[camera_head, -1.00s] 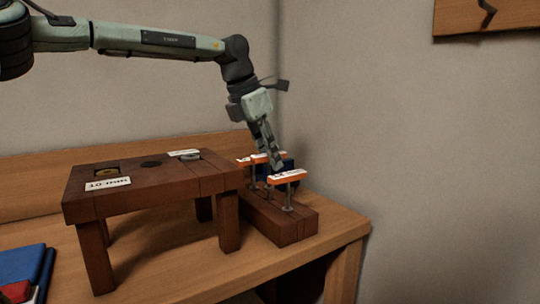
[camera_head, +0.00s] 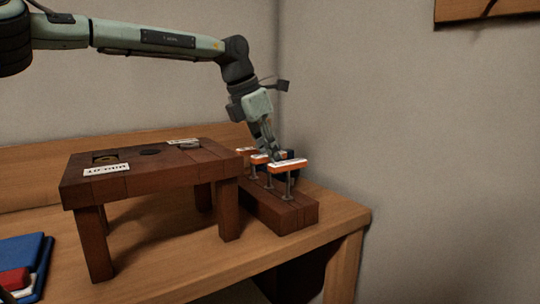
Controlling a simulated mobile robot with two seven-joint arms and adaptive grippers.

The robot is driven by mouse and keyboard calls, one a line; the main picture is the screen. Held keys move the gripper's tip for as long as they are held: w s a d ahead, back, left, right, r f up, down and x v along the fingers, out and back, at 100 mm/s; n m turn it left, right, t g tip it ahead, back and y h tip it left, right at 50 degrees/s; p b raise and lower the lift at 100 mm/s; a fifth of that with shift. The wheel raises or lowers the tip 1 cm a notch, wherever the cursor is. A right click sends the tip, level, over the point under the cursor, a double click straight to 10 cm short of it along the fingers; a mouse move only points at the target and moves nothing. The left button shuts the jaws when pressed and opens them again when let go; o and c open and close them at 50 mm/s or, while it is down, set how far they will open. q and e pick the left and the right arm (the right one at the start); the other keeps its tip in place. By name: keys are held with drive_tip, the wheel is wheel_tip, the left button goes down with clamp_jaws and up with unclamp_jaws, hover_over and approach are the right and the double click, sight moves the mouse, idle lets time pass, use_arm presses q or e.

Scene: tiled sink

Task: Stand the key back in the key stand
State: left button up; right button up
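The key stand (camera_head: 262,208) is a low dark-brown wooden block at the right end of the desk. Several keys with orange-and-white handles and thin metal shafts stand upright at it. The front key (camera_head: 289,166) is closest to me, and others (camera_head: 258,159) stand behind and to its left. My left gripper (camera_head: 272,154) points down at the handles, close behind the front key. Its fingertips are small and partly hidden by the handles, so I cannot tell whether it holds a key. My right gripper is not in view.
A brown wooden bench (camera_head: 155,180) with holes and white labels in its top stands left of the stand. Blue and red objects (camera_head: 22,262) lie at the desk's left. The wall is close on the right.

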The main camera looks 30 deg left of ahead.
use_arm(q)
drive_tip(key=o, duration=0.4)
drive_tip(key=shift+o, duration=0.2)
drive_tip(key=v, duration=1.2)
drive_tip(key=shift+s, duration=0.1)
